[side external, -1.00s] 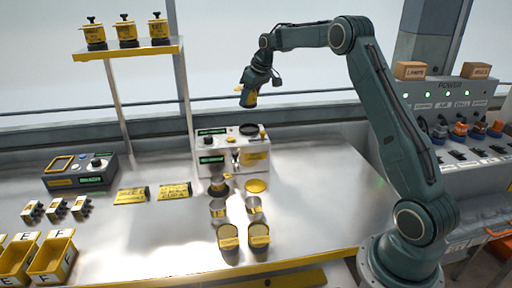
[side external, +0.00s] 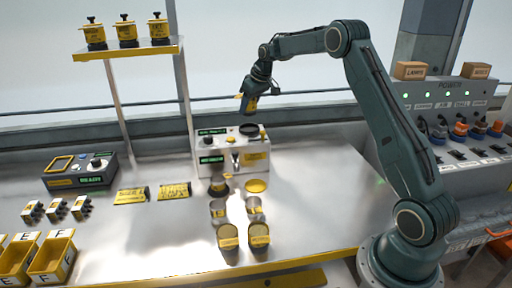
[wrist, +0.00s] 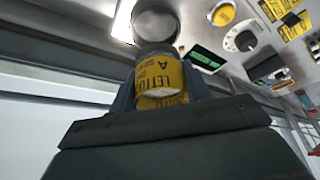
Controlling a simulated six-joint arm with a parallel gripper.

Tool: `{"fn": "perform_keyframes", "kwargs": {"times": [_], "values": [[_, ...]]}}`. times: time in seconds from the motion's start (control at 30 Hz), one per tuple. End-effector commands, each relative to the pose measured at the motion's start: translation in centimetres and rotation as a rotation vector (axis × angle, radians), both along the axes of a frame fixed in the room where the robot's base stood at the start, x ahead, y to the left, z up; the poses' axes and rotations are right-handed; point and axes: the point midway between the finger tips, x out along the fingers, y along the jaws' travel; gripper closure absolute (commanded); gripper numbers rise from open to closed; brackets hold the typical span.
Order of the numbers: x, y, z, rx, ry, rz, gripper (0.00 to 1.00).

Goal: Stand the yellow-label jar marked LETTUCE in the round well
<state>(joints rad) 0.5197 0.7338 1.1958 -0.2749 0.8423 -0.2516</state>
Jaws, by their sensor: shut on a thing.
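Several small jars and cans (side external: 229,237) stand on the steel bench in front of the machine. A shelf (side external: 130,52) with 3 yellow-label jars is at the back left. A dark control box (side external: 80,172) sits at the left. The bench right of the machine is clear.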

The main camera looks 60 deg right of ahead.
Motion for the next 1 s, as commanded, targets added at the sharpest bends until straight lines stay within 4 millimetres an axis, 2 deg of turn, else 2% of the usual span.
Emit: {"fn": "perform_keyframes", "kwargs": {"times": [0.7, 1.0], "values": [[0.0, 0.0, -5.1, 0.000, 0.002, 0.001, 0.78], [0.0, 0.0, -6.3, 0.000, 0.000, 0.000, 0.78]]}}
